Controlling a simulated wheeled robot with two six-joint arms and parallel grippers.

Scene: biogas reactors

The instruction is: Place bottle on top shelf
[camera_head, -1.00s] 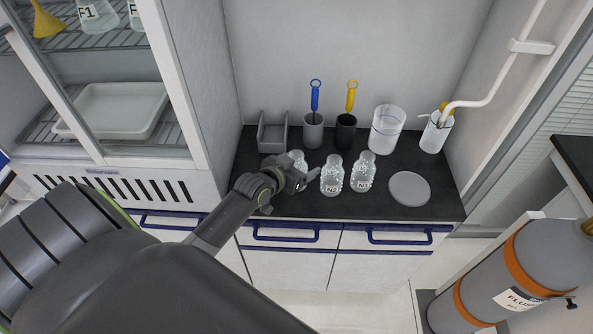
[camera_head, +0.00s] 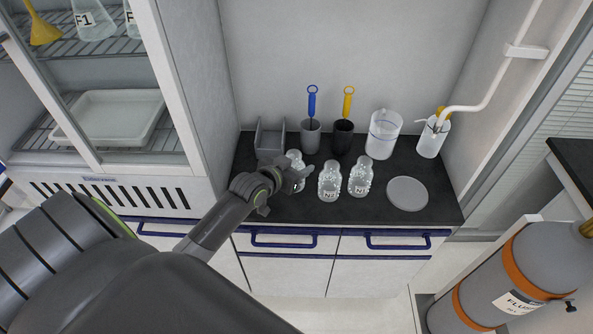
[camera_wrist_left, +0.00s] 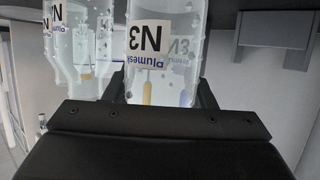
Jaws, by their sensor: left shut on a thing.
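My left gripper (camera_head: 293,178) is at the leftmost clear bottle (camera_head: 295,158) on the dark counter. It hides much of that bottle in the head view. In the left wrist view the gripper is shut on this bottle (camera_wrist_left: 180,88), with its N3 label upside down in the picture. I cannot tell whether the bottle's base touches the counter. Two similar bottles stand to its right, a middle one (camera_head: 329,182) and a right one (camera_head: 360,176). The glass-fronted cabinet at the left has an upper wire shelf (camera_head: 62,44) with flasks. My right gripper is out of view.
Behind the bottles are a grey open holder (camera_head: 270,138), a blue brush (camera_head: 311,103), a yellow brush (camera_head: 348,104), a beaker (camera_head: 383,134) and a wash bottle (camera_head: 432,137). A round grey disc (camera_head: 407,193) lies at right. A white tray (camera_head: 112,116) is on the lower cabinet shelf.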

